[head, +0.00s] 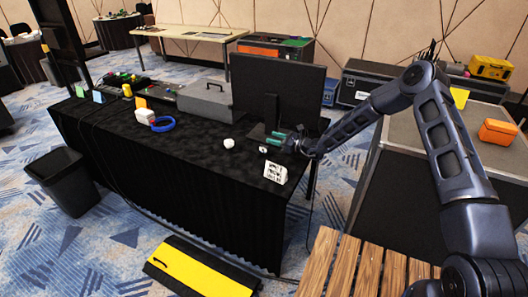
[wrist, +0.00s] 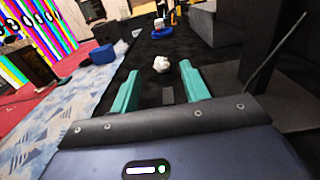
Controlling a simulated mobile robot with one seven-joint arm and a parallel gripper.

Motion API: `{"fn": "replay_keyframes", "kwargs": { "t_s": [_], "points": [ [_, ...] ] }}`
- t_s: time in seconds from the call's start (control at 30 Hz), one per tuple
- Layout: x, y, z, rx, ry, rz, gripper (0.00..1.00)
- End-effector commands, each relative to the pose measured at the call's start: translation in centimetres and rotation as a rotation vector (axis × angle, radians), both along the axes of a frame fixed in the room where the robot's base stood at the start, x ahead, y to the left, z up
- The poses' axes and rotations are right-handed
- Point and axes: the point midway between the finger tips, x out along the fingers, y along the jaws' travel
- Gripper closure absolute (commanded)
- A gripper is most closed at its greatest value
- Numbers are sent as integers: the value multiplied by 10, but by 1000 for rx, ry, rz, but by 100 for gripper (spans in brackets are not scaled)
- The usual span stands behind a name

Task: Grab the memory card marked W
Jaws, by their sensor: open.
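My gripper (head: 275,141) is over the right end of the black-draped table (head: 200,135), in front of the monitor. In the wrist view my gripper (wrist: 159,72) has its two teal fingers apart. A small dark grey piece (wrist: 168,95) shows between the fingers, near their base. It could be a memory card, but I see no letter on it. I cannot make out a W mark anywhere. A crumpled white lump (head: 229,143) lies left of my gripper; it also shows just beyond the fingertips in the wrist view (wrist: 161,64).
The black monitor (head: 285,95) stands close behind my gripper. A small white printed sign (head: 275,172) stands at the table's front edge. A blue tape ring (head: 163,124) and a grey case (head: 205,101) are further left. A large case (head: 400,160) stands to the right.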

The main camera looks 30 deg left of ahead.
Motion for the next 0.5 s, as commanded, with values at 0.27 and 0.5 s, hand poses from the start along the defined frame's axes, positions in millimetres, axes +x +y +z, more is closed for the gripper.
{"fn": "replay_keyframes", "kwargs": {
  "t_s": [0.27,0.5],
  "points": [
    [0,1,-34,0,13,-6,55],
    [0,1,-76,0,11,-6,55]
  ]
}}
